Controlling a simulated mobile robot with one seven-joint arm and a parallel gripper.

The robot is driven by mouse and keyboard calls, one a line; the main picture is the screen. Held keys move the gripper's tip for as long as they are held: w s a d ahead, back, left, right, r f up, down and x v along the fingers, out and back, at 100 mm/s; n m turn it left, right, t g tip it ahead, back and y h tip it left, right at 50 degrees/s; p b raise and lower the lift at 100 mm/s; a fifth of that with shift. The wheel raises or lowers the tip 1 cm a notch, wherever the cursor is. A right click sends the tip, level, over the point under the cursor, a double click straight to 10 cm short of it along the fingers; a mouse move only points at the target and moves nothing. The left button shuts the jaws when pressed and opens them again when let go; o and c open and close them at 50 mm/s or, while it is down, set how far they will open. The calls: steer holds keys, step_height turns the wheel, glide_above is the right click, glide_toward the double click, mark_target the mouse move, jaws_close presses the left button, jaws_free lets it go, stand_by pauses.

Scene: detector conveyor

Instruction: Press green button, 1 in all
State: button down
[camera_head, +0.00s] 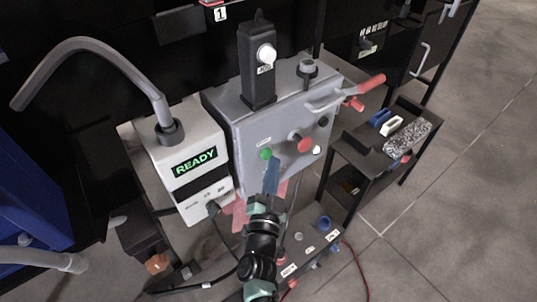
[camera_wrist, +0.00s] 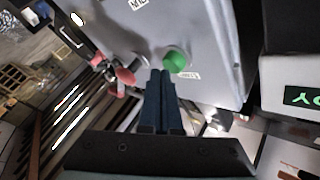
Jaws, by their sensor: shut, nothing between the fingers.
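The green button (camera_head: 266,154) is on the front face of the grey control box (camera_head: 245,128), at its lower left in the head view. In the wrist view the green button (camera_wrist: 175,61) is a round knob just beyond the fingertips. My gripper (camera_head: 272,163) is shut and empty, its dark blue fingers together and pointing at the box face. In the wrist view my gripper (camera_wrist: 161,73) has its tips just below and left of the button. I cannot tell whether they touch it or the panel.
A red button (camera_head: 303,143) sits right of the green one, with a black knob and a white button farther right. A red-handled lever (camera_head: 365,88) sticks out at the box's right. A white unit reading READY (camera_head: 194,161) stands left. A shelf (camera_head: 368,155) stands right.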

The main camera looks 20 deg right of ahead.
steer(key=shift+w+a, duration=0.2)
steer(key=shift+w, duration=0.25)
stand_by(0.6)
stand_by(0.4)
steer(key=shift+s+d, duration=0.35)
steer(key=shift+s, duration=0.5)
steer(key=s, duration=0.1)
steer(key=s+d, duration=0.1)
steer(key=s, duration=0.2)
steer(key=shift+s+d+b, duration=0.35)
steer(key=shift+b, duration=0.05)
stand_by(0.4)
